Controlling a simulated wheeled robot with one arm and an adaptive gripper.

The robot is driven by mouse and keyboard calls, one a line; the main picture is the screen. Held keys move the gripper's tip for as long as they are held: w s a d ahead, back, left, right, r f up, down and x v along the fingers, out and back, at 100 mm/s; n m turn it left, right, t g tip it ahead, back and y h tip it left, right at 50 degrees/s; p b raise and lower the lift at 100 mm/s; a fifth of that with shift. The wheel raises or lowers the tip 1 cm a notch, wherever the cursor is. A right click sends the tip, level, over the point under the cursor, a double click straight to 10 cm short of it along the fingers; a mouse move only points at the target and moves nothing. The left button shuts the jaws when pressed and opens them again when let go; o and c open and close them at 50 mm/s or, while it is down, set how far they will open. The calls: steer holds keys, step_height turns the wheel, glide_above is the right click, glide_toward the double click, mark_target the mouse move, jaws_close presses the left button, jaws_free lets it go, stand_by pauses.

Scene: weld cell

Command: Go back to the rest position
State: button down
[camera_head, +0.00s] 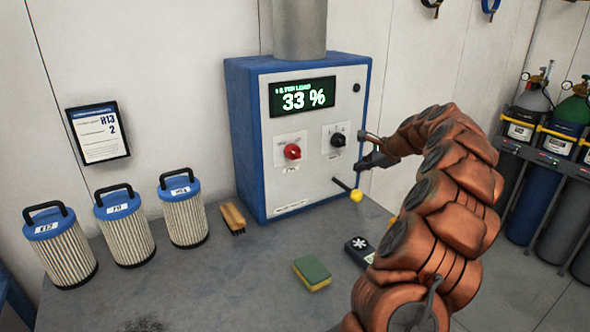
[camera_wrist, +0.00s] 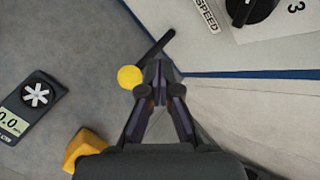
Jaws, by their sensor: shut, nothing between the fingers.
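My copper-coloured arm reaches in from the right of the head view. Its dark gripper (camera_head: 362,165) is by the right edge of the blue and white control box (camera_head: 238,140). In the wrist view the gripper's fingertips (camera_wrist: 158,72) are together with nothing between them. A lever with a yellow ball knob (camera_head: 356,195) sticks out of the box's lower right. In the wrist view the yellow ball (camera_wrist: 130,77) is just left of the fingertips; I cannot tell whether they touch.
The box's display (camera_head: 303,97) reads 33 %, above a red knob (camera_head: 292,152) and a black knob (camera_head: 338,140). Several filter cartridges (camera_head: 185,215), a brush (camera_head: 233,218), a sponge (camera_head: 312,272) and a meter (camera_head: 358,250) are on the grey bench (camera_head: 215,285). Gas cylinders (camera_head: 525,200) stand at right.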

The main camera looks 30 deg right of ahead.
steer(key=s+a+r+n+g+y, duration=0.15)
steer(key=a+n, duration=0.35)
steer(key=a, duration=1)
steer(key=s+a+r+n+g+y, duration=0.1)
steer(key=s+a+n+g+y, duration=0.35)
steer(key=a, duration=1.05)
steer(key=s+a+f+n+g+h, duration=0.1)
steer(key=s+a+f+n+h, duration=0.15)
steer(key=s+a+n, duration=0.4)
steer(key=s+a+f+n+g+h, duration=0.2)
steer(key=s+a+n+h, duration=0.15)
steer(key=s+a, duration=0.6)
steer(key=s+d+f+n+g, duration=0.1)
steer(key=s+f+n, duration=0.1)
steer(key=s, duration=0.6)
steer(key=s+d+f+n+h, duration=0.1)
steer(key=s+f+n, duration=0.2)
steer(key=s, duration=0.5)
steer(key=shift+f+g+h, duration=0.3)
steer(key=shift+g, duration=0.1)
steer(key=shift+s+n, duration=0.1)
steer(key=shift+n, duration=0.15)
